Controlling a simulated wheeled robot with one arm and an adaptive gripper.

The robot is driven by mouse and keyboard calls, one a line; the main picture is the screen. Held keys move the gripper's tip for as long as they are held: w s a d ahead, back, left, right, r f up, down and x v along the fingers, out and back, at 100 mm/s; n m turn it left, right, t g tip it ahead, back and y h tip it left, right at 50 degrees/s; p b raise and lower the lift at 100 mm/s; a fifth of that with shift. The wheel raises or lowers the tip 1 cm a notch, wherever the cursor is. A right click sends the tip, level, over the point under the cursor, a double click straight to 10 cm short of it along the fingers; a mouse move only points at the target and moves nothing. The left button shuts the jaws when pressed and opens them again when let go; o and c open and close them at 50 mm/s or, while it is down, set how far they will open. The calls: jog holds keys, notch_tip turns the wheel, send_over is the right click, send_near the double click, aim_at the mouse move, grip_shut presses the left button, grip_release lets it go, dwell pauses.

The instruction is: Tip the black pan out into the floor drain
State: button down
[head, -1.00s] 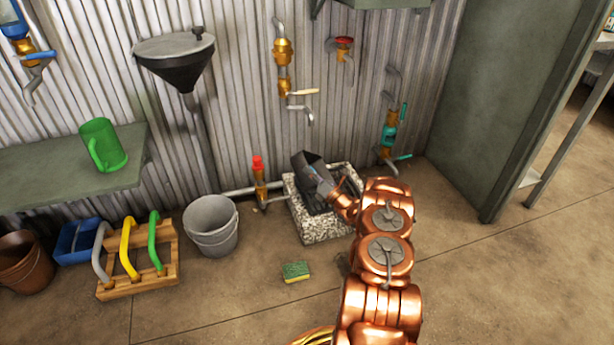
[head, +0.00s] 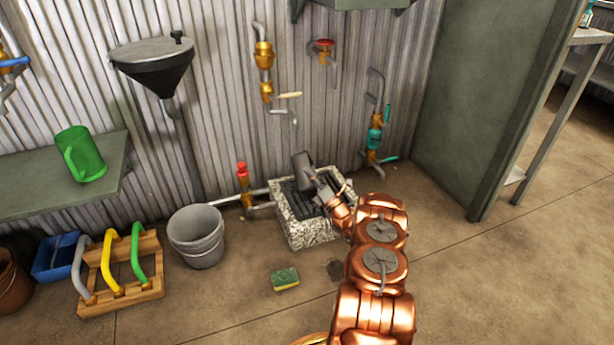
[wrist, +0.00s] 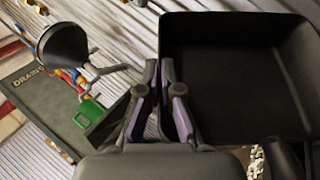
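In the head view the black pan (head: 303,166) is raised and steeply tilted above the floor drain (head: 306,234), a square with a speckled stone rim and a dark grate. My gripper (head: 322,188) is at the pan's near side, its fingers partly hidden by my copper arm. In the wrist view the two purple-padded fingers (wrist: 160,100) are close together at the edge of the pan (wrist: 240,75) and appear shut on it. The pan's dark inside faces the wrist camera, and I see no contents in it. The exact grip point is hard to see.
A red-topped valve (head: 243,185) stands just left of the drain, with a grey bucket (head: 197,238) further left. A sponge (head: 285,279) lies on the floor in front. Wall taps (head: 376,135) rise behind right. Floor to the right is clear.

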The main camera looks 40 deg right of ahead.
jog(key=s+d+f+m+t+h+b, duration=0.1)
jog(key=s+d+m+h+b, duration=0.5)
jog(key=d+m+h, duration=0.3)
jog(key=shift+f+m+h+b, duration=0.35)
jog(key=shift+m+h+b, duration=0.2)
jog(key=shift+m, duration=1.35)
jog(key=shift+s, duration=0.1)
dwell(1.0)
jog(key=shift+a, duration=0.1)
dwell(1.1)
jog(key=shift+w+a+r+n+t+y, duration=0.15)
jog(key=shift+w+a+n+y, duration=0.35)
jog(key=shift+n+y, duration=0.4)
jog(key=shift+w+a+r+n+t+y, duration=0.1)
jog(key=shift+w+a+n+t+y, duration=0.2)
jog(key=shift+a+n+y, duration=0.55)
jog(key=shift+w+a+r+n+t+y, duration=0.15)
jog(key=shift+w+a+n+y, duration=0.3)
jog(key=shift+n, duration=0.7)
jog(key=shift+d, duration=0.1)
